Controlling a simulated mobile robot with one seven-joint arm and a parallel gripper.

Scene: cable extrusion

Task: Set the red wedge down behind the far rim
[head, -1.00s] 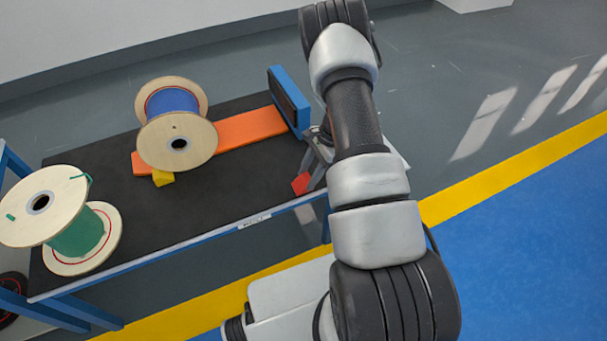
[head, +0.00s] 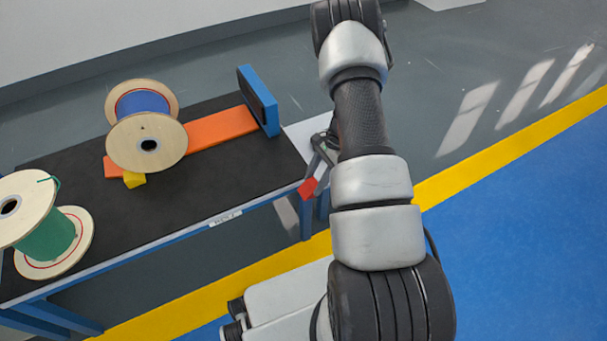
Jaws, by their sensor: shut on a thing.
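My gripper (head: 318,172) is shut on the red wedge (head: 307,188) at the right end of the table, by its front corner. My arm hides part of the gripper. The blue-cable reel (head: 140,102) lies on its side on the table, on an orange board. Its near rim (head: 125,148) faces me, and a yellow wedge (head: 134,180) sits at the foot of it. Its far rim (head: 173,93) shows only in part behind the near one. The floor of the table behind that rim is hidden. The red wedge is well to the right of the reel.
The orange board (head: 222,126) runs right to an upright blue end stop (head: 258,102). A green-cable reel (head: 45,238) stands at the table's left. The dark table top (head: 235,180) is clear in front of the board. A wall is behind.

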